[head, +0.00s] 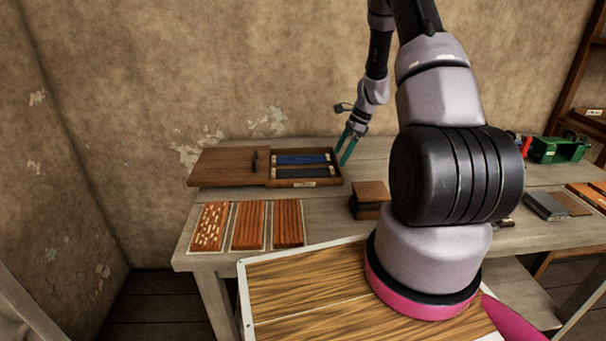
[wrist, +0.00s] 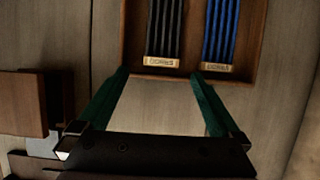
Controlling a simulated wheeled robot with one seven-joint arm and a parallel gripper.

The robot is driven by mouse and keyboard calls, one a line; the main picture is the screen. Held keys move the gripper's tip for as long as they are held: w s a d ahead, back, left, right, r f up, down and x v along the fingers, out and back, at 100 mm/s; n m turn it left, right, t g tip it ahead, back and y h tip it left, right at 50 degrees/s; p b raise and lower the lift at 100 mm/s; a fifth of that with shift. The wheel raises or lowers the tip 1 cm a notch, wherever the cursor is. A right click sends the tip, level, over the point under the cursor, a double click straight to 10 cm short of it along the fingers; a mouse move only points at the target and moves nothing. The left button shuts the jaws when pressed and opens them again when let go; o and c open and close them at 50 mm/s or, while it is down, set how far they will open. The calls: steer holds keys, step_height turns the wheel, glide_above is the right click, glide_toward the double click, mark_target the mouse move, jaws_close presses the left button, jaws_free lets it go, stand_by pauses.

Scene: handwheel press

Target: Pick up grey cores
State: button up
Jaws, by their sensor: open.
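The grey cores (head: 303,173) lie as a dark bundle in the front compartment of an open wooden tray box (head: 270,184) on the bench. In the wrist view the grey cores (wrist: 165,30) lie left of the blue cores (wrist: 218,32), each with a small label reading "CORES" at its end. The blue cores (head: 302,159) fill the rear compartment in the head view. My gripper (head: 346,148) is open with teal fingers, to the right of the box. In the wrist view its fingertips (wrist: 159,73) reach just short of the box's edge, with nothing between them.
The box's wooden lid (head: 222,167) is slid to the left. Three panels of orange strips (head: 248,226) lie in front. A brown block stack (head: 370,198) stands right of the box.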

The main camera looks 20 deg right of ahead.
mark_target(331, 170)
steer(key=x, duration=0.5)
steer(key=shift+w+a+f, duration=0.1)
steer(key=shift+w+f, duration=0.1)
steer(key=shift+f, duration=0.15)
steer(key=c, duration=1.5)
